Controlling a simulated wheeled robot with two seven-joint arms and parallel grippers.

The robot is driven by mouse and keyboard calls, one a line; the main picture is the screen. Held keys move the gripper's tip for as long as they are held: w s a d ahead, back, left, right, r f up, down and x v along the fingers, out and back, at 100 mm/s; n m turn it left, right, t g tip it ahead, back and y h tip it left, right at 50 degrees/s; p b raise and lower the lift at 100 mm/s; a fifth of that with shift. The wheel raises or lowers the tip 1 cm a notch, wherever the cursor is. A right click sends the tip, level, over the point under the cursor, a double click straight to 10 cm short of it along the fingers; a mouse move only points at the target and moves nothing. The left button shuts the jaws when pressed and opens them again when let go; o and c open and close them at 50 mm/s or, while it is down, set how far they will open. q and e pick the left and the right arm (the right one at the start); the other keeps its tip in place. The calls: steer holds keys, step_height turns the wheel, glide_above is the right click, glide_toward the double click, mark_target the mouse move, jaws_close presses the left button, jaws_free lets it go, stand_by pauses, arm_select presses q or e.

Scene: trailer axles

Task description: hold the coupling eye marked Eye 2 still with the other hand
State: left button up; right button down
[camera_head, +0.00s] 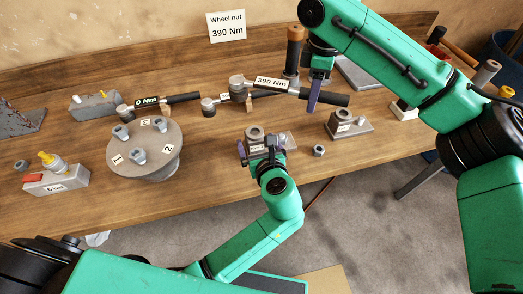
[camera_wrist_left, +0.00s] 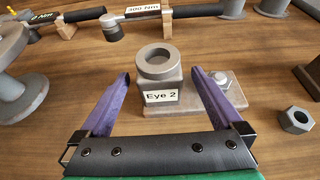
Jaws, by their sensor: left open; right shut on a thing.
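The coupling eye marked Eye 2 (camera_wrist_left: 163,68) is a grey ring on a block, standing on a flat grey base plate on the bench. In the head view its ring (camera_head: 256,133) shows just beyond my left gripper (camera_head: 261,148). My left gripper is open, with its purple fingers to the left and right of the eye. The left wrist view shows gaps between both fingers and the block. My right gripper (camera_head: 314,94) is shut on the black handle of a torque wrench (camera_head: 334,98) labelled 390 Nm, behind Eye 2.
Another coupling eye (camera_head: 343,117) stands to the right. A loose nut (camera_head: 319,150) lies between the two. A hub with numbered studs (camera_head: 167,159) stands to the left. Several wrenches lie behind. Bare bench lies between the hub and Eye 2.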

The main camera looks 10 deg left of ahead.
arm_select(q)
steer(key=x, duration=0.6)
jaws_close()
steer(key=c, duration=0.8)
jaws_free()
jaws_close()
arm_select(e)
steer(key=shift+r, duration=0.15)
steer(key=shift+r, duration=0.1)
